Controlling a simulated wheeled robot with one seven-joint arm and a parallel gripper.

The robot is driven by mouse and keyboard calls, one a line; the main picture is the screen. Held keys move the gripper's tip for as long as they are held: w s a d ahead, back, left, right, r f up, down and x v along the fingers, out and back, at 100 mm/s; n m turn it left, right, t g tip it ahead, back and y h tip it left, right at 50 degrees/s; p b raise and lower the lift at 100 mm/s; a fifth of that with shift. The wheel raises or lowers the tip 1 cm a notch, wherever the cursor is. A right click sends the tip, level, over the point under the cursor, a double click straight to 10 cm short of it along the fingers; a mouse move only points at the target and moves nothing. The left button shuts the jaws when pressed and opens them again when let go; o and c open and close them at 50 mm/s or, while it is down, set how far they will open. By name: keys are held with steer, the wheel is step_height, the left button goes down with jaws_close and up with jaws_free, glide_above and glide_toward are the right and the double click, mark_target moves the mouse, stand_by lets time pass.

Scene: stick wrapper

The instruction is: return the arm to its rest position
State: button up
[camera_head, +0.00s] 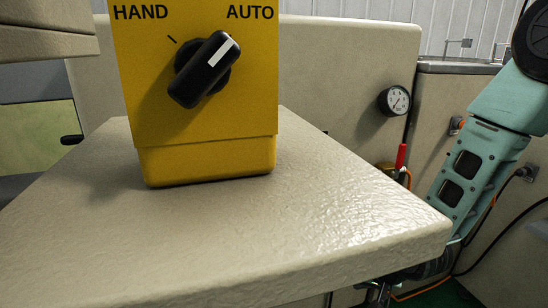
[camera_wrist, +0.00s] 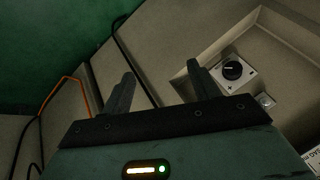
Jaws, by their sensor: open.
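My gripper (camera_wrist: 158,90) shows in the wrist view with its two dark fingers apart and nothing between them. In the head view my teal arm hangs down at the right, past the right edge of the beige ledge. The gripper end there is mostly hidden below and behind the ledge. The wrist view faces beige panels, with a small black knob on a white plate (camera_wrist: 233,70) in a recess to the right of the fingers.
A yellow box (camera_head: 205,120) with a black selector knob (camera_head: 204,70) stands on the beige ledge (camera_head: 330,225). Its white mark points toward AUTO. A gauge (camera_head: 395,101) and a red-handled valve (camera_head: 401,157) are left of my arm. An orange cable (camera_wrist: 64,84) and dark cables run nearby.

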steer(key=s+d+r+n+g+h, duration=0.1)
steer(key=s+d+r+h, duration=0.1)
steer(key=s+d+r, duration=0.45)
steer(key=s+d+r+g+h, duration=0.2)
steer(key=s+d+r, duration=0.1)
steer(key=d+r, duration=0.5)
steer(key=s+a+n+g, duration=0.3)
steer(key=s+a+n, duration=0.5)
steer(key=s+a, duration=0.75)
step_height(320, 180, up, 37)
steer(key=w+a+p, duration=0.1)
steer(key=p, duration=3.4)
steer(key=shift+w+a+f+p, duration=0.2)
steer(key=shift+w+a+p, duration=0.05)
steer(key=shift+p, duration=0.15)
